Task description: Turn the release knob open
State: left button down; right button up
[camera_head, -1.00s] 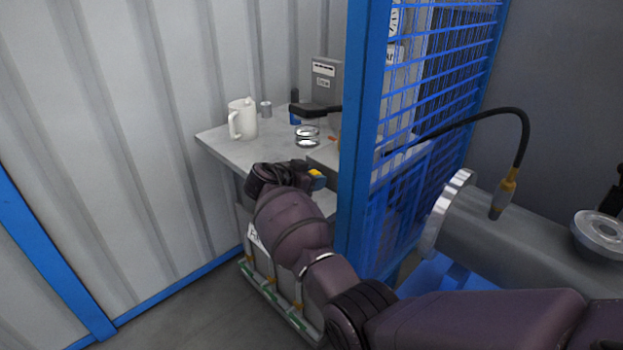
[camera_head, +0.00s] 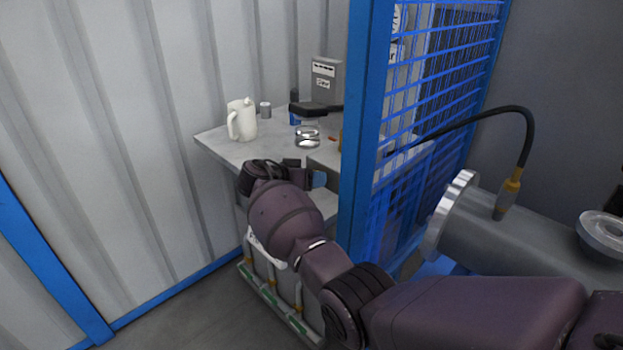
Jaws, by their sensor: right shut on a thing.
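My right arm comes in from the lower right and reaches past the blue post to the front of the bench. My left gripper is not in view.
A grey flanged shell (camera_head: 530,232) with a cable lies at right.

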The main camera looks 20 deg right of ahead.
jog(key=o, duration=0.9)
jog(key=v, duration=1.1)
jog(key=shift+f+p, duration=0.1)
jog(key=shift+p, duration=0.3)
